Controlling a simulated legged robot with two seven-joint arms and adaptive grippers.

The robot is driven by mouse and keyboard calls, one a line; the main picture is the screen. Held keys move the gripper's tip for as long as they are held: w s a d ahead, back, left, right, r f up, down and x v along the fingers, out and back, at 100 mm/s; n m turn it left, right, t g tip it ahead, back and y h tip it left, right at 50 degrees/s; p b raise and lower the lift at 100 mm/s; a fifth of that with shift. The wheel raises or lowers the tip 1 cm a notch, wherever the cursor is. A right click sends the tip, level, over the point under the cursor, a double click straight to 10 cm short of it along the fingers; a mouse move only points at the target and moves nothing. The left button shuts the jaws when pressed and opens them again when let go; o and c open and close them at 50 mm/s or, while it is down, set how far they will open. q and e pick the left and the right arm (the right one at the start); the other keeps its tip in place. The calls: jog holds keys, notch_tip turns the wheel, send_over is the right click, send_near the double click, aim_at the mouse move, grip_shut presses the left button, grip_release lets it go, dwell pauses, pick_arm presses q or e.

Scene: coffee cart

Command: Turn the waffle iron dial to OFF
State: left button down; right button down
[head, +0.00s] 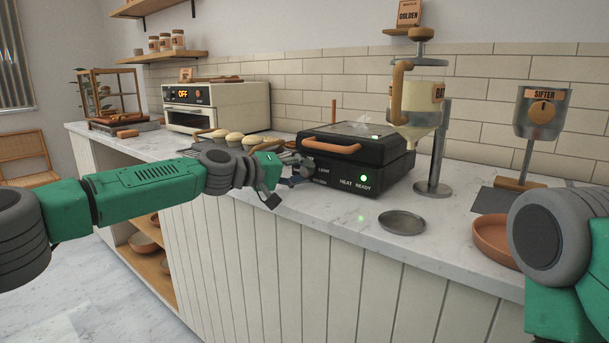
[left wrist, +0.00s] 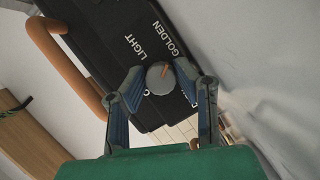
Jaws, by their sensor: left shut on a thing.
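The black waffle iron (head: 357,150) stands on the counter with its lid down, and a green light is lit on its front beside "READY". Its round grey dial (left wrist: 160,79) with an orange pointer mark shows in the left wrist view, near the words "LIGHT" and "GOLDEN". My left gripper (left wrist: 161,85) is shut on the dial, one finger on each side of it. In the head view the left gripper (head: 296,173) is at the iron's front left, and it hides the dial there. My right gripper is out of frame; only part of my right arm shows.
The iron's orange-brown handle (head: 331,146) sticks out in front, close to the left fingers. A batter dispenser (head: 418,110) on a metal stand is right of the iron. A round metal plate (head: 402,222) and a terracotta dish (head: 494,237) lie on the counter (head: 345,214).

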pick_arm(q)
jog(key=shift+w+a+f, duration=0.1)
jog(key=shift+a+f, duration=0.1)
jog(key=c, duration=1.3)
grip_release()
jog(key=shift+a, duration=0.1)
jog(key=v, duration=1.2)
jog(key=shift+r, duration=0.1)
